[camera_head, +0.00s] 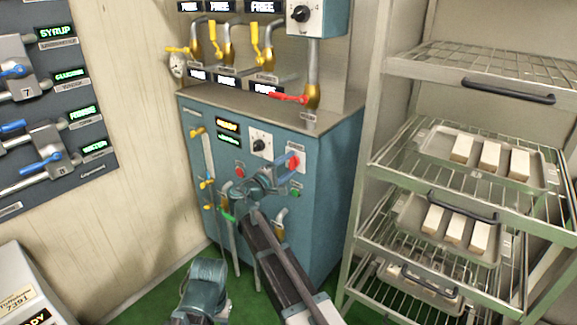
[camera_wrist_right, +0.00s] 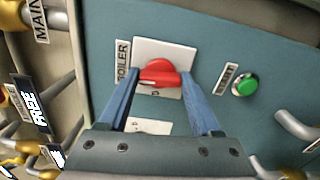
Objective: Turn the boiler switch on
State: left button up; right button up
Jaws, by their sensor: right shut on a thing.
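The boiler switch is a red knob (camera_wrist_right: 160,75) on a white plate labelled "BOILER" in the right wrist view. In the head view the red knob (camera_head: 293,161) is on the upper right of the blue cabinet's front. My right gripper (camera_wrist_right: 161,76) has its two blue fingers on either side of the knob and is shut on it. In the head view the right gripper (camera_head: 286,169) reaches up to the panel and hides part of the plate. A teal part of my left arm (camera_head: 205,285) shows low in the head view; its fingers cannot be made out.
A green button (camera_wrist_right: 245,85) is right of the switch in the wrist view. A black dial (camera_head: 259,144) is left of the switch, and a red button (camera_head: 239,171) is lower left. Pipes with yellow handles line the cabinet's left. A metal rack (camera_head: 378,130) stands close on the right.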

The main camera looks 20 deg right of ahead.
jog(key=shift+s+m, duration=0.1)
jog(key=shift+m, duration=0.6)
jog(key=o, duration=1.4)
jog(key=shift+a, duration=0.1)
